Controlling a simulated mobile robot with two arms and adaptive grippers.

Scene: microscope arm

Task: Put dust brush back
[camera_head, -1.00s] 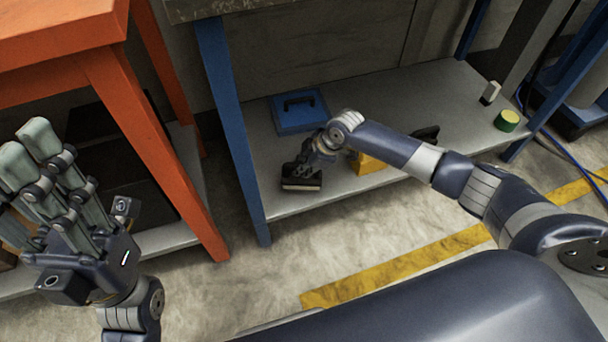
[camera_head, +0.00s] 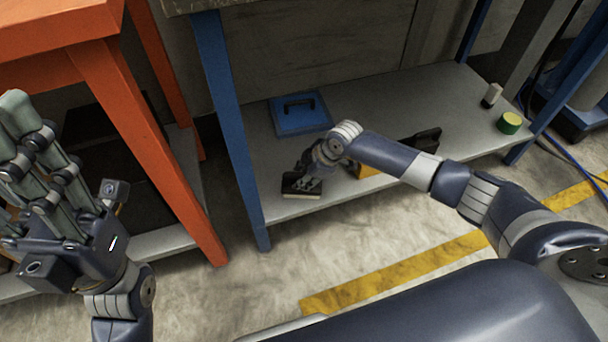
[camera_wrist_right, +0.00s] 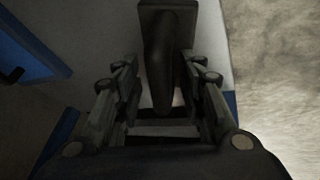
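The dust brush (camera_head: 290,188) is a dark block with a pale lower edge. It lies on the grey lower shelf (camera_head: 390,118) of the blue-legged bench, near the left front. My right gripper (camera_head: 310,178) is low over the brush, partly hiding it. In the right wrist view, the brush's dark head (camera_wrist_right: 168,22) lies beyond the fingertips. Its handle runs back between the spread fingers (camera_wrist_right: 165,90), with gaps on both sides, so the gripper looks open around it. My left gripper (camera_head: 35,165) is at the far left, its fingers spread and empty.
A yellow item (camera_head: 367,172) and a black one (camera_head: 424,140) are partly behind my right arm. A blue leg (camera_head: 235,135) stands left.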

